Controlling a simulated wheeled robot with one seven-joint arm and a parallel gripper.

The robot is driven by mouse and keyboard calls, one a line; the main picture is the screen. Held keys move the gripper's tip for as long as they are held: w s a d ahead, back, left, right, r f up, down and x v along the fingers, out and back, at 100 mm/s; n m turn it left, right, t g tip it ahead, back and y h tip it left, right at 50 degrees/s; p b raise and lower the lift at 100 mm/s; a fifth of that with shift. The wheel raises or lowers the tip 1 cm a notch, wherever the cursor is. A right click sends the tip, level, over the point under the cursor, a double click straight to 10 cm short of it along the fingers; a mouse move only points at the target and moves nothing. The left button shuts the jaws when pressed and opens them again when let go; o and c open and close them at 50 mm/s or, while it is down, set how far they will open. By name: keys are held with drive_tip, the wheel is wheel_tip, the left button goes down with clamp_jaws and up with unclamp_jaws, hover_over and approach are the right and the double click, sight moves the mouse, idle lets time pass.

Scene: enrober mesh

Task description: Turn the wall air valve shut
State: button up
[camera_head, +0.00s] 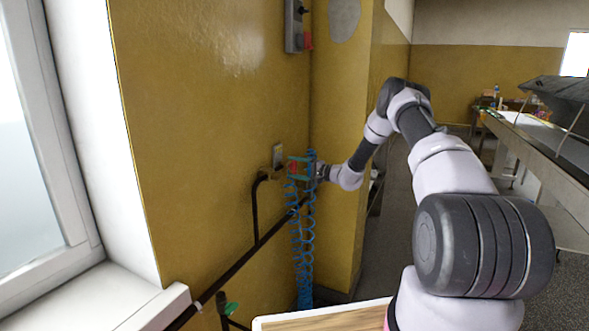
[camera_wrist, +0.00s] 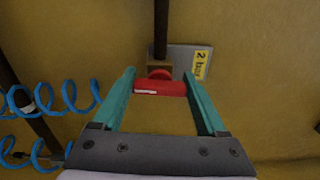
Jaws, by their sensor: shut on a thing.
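The wall air valve has a red handle (camera_wrist: 160,88) on a brass body (camera_wrist: 158,69), with a dark pipe running away from it. In the head view the red handle (camera_head: 293,167) is small and partly hidden by my fingers and a blue coil. My gripper (camera_wrist: 159,74) has its two teal fingers at either end of the handle and is shut on it. In the wrist view the handle lies crosswise between the fingers. In the head view my gripper (camera_head: 298,168) reaches the valve from the right, at the yellow wall.
A blue coiled hose (camera_head: 302,235) hangs just beside my gripper and also shows in the wrist view (camera_wrist: 70,97). A dark pipe (camera_head: 250,250) slants along the wall. A plate with a yellow "2 bar" label (camera_wrist: 201,63) is behind the valve. A window sill (camera_head: 125,300) is at left.

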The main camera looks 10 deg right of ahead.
drive_tip(key=shift+f+n, duration=0.1)
drive_tip(key=shift+n, duration=0.4)
drive_tip(key=o, duration=1.3)
drive_tip(key=shift+d, duration=0.1)
drive_tip(key=v, duration=1)
drive_tip(key=shift+s+d, duration=0.25)
